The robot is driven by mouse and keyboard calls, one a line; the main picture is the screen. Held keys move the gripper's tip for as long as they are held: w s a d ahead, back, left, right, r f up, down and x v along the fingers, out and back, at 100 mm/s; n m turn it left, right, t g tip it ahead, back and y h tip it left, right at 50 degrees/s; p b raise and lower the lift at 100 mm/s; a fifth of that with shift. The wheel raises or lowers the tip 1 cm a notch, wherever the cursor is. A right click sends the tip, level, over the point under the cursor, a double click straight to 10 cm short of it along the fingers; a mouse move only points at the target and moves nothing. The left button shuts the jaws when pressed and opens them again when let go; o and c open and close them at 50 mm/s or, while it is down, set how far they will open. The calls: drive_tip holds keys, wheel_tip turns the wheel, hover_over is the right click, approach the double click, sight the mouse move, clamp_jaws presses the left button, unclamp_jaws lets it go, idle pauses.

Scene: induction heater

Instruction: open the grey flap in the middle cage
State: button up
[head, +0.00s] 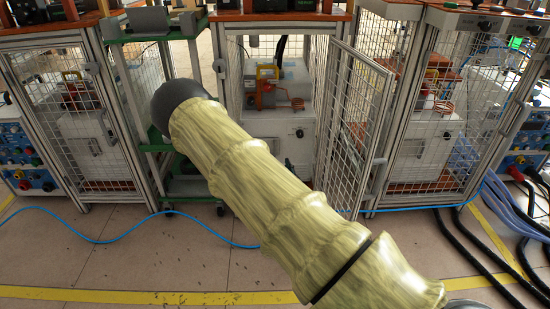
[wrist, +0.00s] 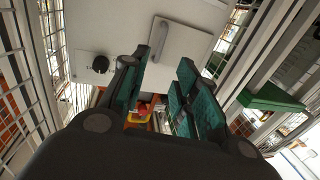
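The grey flap (wrist: 190,55) is a pale square panel with a long grey handle (wrist: 157,40) along one edge. It looks closed, lying flat against the white cabinet face (wrist: 85,35), beside a black knob (wrist: 100,64). My gripper (wrist: 164,60) is open in the wrist view, its teal-padded fingers apart and pointing towards the handle side of the flap. Nothing shows between the fingertips, and I cannot tell whether they touch. In the head view the middle cage (head: 225,60) holds the cabinet (head: 285,125). My arm covers the lower left of the cage and hides my gripper.
The middle cage's mesh door (head: 348,120) stands open to the right. A copper coil heater (head: 275,95) with a yellow frame sits on the cabinet. A green trolley (head: 125,75) stands left of the cage. A blue cable (head: 110,240) crosses the floor.

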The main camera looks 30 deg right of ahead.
drive_tip(key=b+x, duration=0.4)
drive_tip(key=x, duration=0.6)
drive_tip(key=shift+b, duration=0.3)
clamp_jaws()
